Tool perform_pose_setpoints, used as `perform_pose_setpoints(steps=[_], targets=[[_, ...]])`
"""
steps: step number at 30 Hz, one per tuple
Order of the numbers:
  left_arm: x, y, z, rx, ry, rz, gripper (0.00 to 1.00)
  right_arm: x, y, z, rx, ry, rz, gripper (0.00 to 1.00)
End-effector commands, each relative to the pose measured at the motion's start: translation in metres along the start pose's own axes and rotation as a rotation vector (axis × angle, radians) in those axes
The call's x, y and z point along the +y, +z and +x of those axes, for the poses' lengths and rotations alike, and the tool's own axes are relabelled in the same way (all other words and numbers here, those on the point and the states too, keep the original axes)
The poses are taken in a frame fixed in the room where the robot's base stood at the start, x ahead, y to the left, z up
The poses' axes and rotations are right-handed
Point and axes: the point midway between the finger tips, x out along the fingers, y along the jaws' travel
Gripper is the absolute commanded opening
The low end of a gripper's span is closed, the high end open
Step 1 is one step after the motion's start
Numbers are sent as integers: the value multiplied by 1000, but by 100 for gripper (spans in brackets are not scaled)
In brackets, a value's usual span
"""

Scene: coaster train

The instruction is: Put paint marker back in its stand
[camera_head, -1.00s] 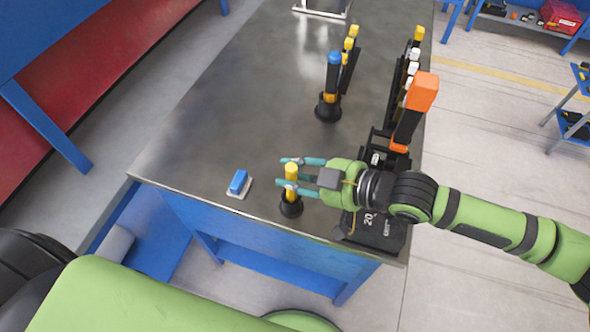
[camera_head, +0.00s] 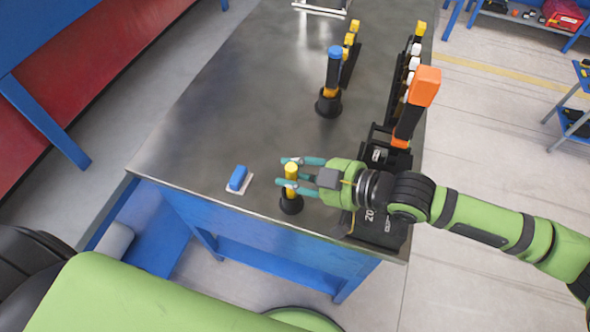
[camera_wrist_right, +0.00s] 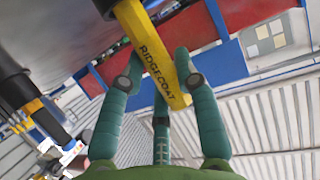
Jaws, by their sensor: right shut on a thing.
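The yellow paint marker (camera_head: 291,172) stands about upright near the table's front edge. My right gripper (camera_head: 293,177) comes in from the right and is shut on it. In the right wrist view the yellow marker (camera_wrist_right: 148,55), lettered RIDGECOAT, lies between my fingers (camera_wrist_right: 158,82). The round black stand (camera_head: 291,204) is directly below the marker in the head view. The marker's lower end meets or overlaps the stand there; how deep it sits is hidden. My left gripper is not in view.
A blue-topped marker (camera_head: 334,65) stands in another black holder farther back. A black rack with an orange-topped tool (camera_head: 424,87) is along the right edge, beside my right gripper. A blue eraser-like block (camera_head: 238,178) lies to the left. The table's middle-left is clear.

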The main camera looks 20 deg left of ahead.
Motion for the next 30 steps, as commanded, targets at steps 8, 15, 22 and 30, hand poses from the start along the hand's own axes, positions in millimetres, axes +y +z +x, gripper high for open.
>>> perform_pose_setpoints(steps=[8,15,22,30], targets=[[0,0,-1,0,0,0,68,0,0,0,1,0,0,56],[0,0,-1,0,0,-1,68,0,0,0,1,0,0,59],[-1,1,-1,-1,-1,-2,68,0,0,-1,0,0,0,59],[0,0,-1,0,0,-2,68,1,0,-34,-1,4,0,59]])
